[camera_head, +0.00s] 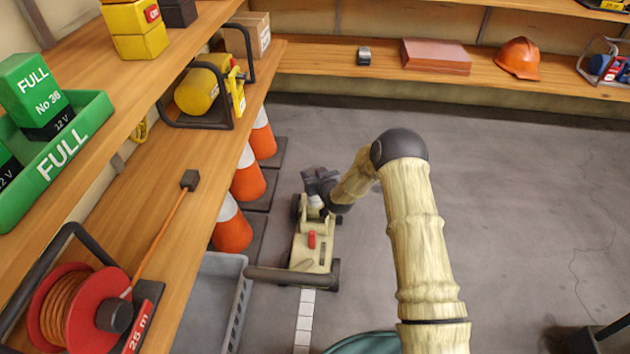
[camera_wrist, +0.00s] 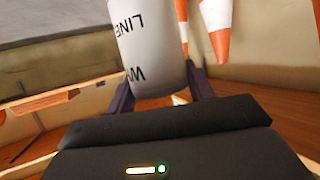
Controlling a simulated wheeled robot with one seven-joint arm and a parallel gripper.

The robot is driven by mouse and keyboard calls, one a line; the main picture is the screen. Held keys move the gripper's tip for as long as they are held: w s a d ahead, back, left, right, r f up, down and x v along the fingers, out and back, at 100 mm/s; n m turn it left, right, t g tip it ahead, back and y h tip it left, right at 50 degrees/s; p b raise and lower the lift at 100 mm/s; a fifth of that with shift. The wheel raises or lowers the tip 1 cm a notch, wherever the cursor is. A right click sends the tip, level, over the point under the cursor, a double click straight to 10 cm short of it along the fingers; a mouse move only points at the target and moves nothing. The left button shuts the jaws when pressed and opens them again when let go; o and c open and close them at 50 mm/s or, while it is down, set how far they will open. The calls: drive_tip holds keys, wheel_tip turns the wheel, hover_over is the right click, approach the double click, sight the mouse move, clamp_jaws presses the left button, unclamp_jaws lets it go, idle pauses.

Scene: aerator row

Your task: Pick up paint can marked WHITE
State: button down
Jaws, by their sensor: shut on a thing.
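A white paint can (camera_wrist: 150,45) fills the upper middle of the wrist view. Its black print shows LINE and a part of a word beginning with W; the rest is cut off. My gripper (camera_wrist: 160,88) is shut on the can, with one dark finger on each side. In the head view my gripper (camera_head: 320,182) points down over a beige wheeled machine (camera_head: 312,250), and a small white part of the can (camera_head: 315,201) shows under it. I cannot tell whether the can touches the machine.
Orange and white cones (camera_head: 234,226) stand left of the machine beside the wooden shelf (camera_head: 165,200). A grey crate (camera_head: 205,310) is at the lower left of the floor. A white segmented strip (camera_head: 304,320) lies below the machine. Floor to the right (camera_head: 520,220) is clear.

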drive_tip(key=shift+r, duration=0.6)
drive_tip(key=shift+d, duration=0.1)
